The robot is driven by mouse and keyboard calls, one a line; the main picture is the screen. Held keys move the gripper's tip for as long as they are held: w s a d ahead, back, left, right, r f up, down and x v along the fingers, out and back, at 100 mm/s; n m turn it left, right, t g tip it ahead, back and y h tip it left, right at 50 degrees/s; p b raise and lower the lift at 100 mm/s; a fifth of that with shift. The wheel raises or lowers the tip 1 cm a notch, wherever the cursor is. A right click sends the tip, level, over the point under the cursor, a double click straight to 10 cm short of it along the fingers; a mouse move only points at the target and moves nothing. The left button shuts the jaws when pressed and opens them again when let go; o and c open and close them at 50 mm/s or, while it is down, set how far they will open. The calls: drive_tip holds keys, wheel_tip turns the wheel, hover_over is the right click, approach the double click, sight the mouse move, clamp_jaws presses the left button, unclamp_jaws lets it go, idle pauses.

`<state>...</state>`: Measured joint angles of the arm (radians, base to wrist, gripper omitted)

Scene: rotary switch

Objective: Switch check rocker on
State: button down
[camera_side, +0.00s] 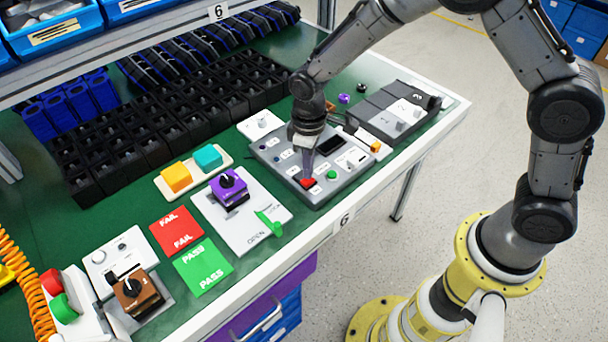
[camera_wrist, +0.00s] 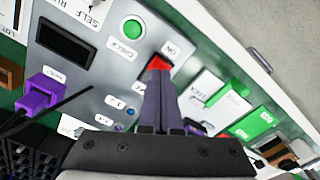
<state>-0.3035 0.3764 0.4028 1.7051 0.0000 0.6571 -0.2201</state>
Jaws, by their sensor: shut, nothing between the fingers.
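The red check rocker (camera_side: 307,183) sits near the front corner of a grey control panel (camera_side: 272,156). In the wrist view the red rocker (camera_wrist: 158,62) shows just beyond my fingertips, beside the label "ON". My gripper (camera_side: 306,176) points down over the rocker, with its fingers together and empty. In the wrist view my gripper (camera_wrist: 157,70) overlaps the near part of the rocker; I cannot tell for certain whether it touches. The rocker's tilt is partly hidden by the fingers.
A green button (camera_side: 331,174) with the label "CHECK" sits close to the rocker. A dark display (camera_side: 329,144) lies behind it on the panel. A white plate with a purple knob (camera_side: 229,188) lies to the left. Red FAIL (camera_side: 176,230) and green PASS (camera_side: 203,266) mats lie farther left.

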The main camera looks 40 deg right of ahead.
drive_tip(key=shift+f, duration=1)
idle(0.4)
drive_tip(key=shift+r, duration=3.55)
